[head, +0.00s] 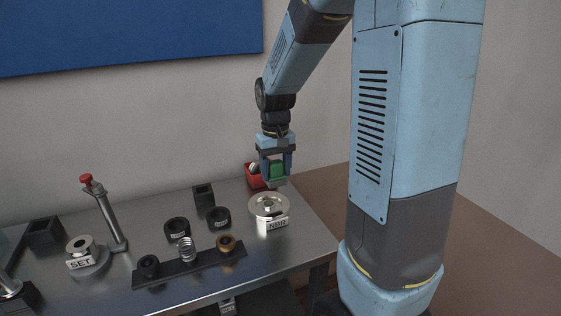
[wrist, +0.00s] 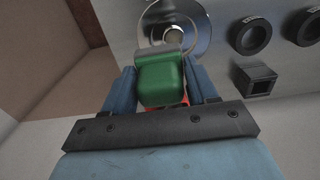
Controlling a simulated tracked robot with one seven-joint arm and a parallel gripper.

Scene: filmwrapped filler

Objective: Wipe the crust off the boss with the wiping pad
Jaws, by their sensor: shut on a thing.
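My gripper (head: 274,172) is shut on a green wiping pad (head: 277,170) with a grey face. In the wrist view the pad (wrist: 160,82) sits between the two blue fingers. In the head view the pad is held above and slightly behind a round shiny metal fixture (head: 265,203) with a raised middle and the label NBR, apparently the boss. The fixture (wrist: 201,43) also shows beyond the pad in the wrist view, where the pad overlaps its near edge. I cannot tell whether they touch. I cannot make out the crust clearly.
A red bin (head: 253,182) stands behind the gripper. Black rings (head: 219,216), a square black holder (head: 204,195) and a dark strip (head: 190,268) with small parts lie left of the fixture. A post with a red knob (head: 86,179) stands further left. The table's right edge is near.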

